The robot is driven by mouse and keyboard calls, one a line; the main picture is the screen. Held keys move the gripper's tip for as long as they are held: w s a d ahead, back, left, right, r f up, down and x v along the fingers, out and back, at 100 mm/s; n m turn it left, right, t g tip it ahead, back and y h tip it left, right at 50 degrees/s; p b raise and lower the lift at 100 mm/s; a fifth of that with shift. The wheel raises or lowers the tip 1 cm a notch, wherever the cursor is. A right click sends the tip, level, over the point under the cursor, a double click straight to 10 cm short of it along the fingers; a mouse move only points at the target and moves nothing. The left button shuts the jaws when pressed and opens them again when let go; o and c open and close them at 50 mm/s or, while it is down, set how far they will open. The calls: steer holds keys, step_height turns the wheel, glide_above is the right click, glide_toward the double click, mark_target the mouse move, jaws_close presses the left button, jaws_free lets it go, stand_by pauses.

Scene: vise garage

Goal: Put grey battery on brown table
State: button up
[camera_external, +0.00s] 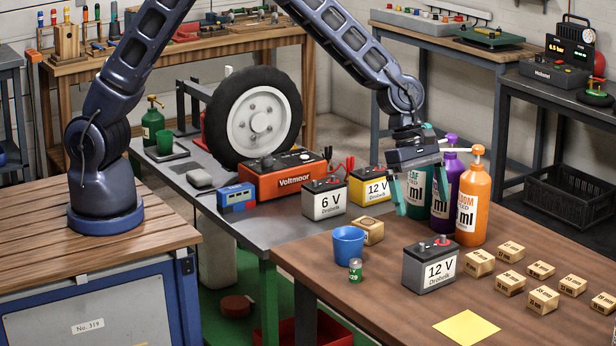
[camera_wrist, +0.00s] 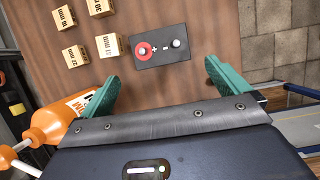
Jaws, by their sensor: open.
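A grey battery marked 12 V (camera_external: 430,268) stands upright on the brown table (camera_external: 385,305). From above it shows in the wrist view (camera_wrist: 148,60), with a red and a grey terminal, just beyond the fingertips. A second grey battery, marked 6 V (camera_external: 324,201), stands on the grey table (camera_external: 275,232) beside a yellow 12 V battery (camera_external: 370,186). My gripper (camera_external: 420,196) is open and empty, above and behind the grey 12 V battery, in front of the bottles. Its two green fingers are apart in the wrist view (camera_wrist: 160,76).
Orange (camera_external: 473,198) and purple (camera_external: 450,175) bottles stand close to my gripper, with a green one partly hidden. Several small wooden blocks (camera_external: 511,283) lie right of the grey 12 V battery. A blue cup (camera_external: 348,246), a small green cell (camera_external: 355,271) and yellow paper (camera_external: 467,327) are nearby.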

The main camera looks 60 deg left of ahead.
steer(key=s+a+r+m+t, duration=0.1)
steer(key=a+r+m, duration=0.2)
steer(key=a+r, duration=0.6)
steer(key=s+a+r+m, duration=0.1)
steer(key=a+r+m, duration=0.3)
steer(key=a, duration=0.8)
steer(key=s+a+r+m+t, duration=0.1)
steer(key=a+r+m, duration=0.1)
steer(key=a+r, duration=0.75)
steer(key=s+a+r+m+t+y, duration=0.1)
steer(key=s+a+m+y, duration=0.3)
steer(key=s+a, duration=1.8)
steer(key=a+m+t, duration=0.1)
steer(key=a+m, duration=0.2)
steer(key=m, duration=0.2)
steer(key=shift+a+t+y, duration=0.15)
steer(key=shift+t+y, duration=0.15)
